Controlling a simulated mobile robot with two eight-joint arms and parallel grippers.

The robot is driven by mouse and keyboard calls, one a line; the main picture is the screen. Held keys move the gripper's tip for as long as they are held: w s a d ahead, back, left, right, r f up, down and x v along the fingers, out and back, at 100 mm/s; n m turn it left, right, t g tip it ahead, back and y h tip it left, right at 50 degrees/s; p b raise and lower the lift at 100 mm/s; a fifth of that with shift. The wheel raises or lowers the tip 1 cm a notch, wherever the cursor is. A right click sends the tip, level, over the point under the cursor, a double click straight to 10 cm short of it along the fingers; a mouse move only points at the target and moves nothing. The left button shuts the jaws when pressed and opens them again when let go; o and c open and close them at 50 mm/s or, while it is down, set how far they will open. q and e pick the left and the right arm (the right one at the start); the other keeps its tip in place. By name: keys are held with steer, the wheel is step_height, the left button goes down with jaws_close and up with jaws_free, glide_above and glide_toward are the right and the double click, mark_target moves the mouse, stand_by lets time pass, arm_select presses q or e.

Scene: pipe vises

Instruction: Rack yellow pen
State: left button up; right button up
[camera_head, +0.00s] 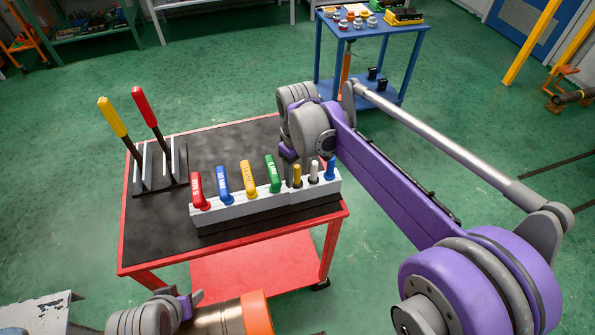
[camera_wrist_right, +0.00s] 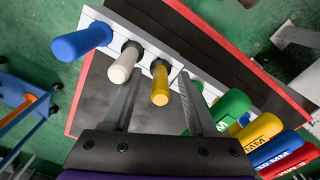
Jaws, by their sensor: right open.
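The yellow pen (camera_head: 297,175) stands upright, its dark lower end at the white rack (camera_head: 240,207) on the red cart, to the left of a white pen (camera_head: 314,172) and a blue pen (camera_head: 331,168). My right gripper (camera_head: 288,160) is just above and behind the yellow pen. In the right wrist view, my open right gripper (camera_wrist_right: 160,80) has the yellow pen (camera_wrist_right: 160,90) between its two fingers in the picture, with a gap on both sides; I cannot tell the depth. My left gripper (camera_head: 190,300) is at the bottom edge, partly cut off; its jaws are unclear.
Red, blue, yellow and green handles (camera_head: 273,174) stand in a row left of the pens. Two tall levers (camera_head: 145,105) rise at the cart's back left. An orange-ended cylinder (camera_head: 257,312) is at the bottom. The front-left black cart top (camera_head: 155,235) is clear.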

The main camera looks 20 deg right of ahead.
step_height(320, 180, up, 8)
steer(key=p, duration=0.5)
steer(key=shift+f, duration=0.1)
steer(key=s+d+f+m+t, duration=0.2)
steer(key=s+f+m, duration=0.1)
steer(key=s, duration=0.7)
steer(key=s+d+f+m+t, duration=0.2)
steer(key=s+d+f+t, duration=0.1)
steer(key=s, duration=0.8)
steer(key=shift+d+f+m+p, duration=0.15)
steer(key=shift+f+m+p, duration=0.25)
steer(key=shift+s, duration=0.1)
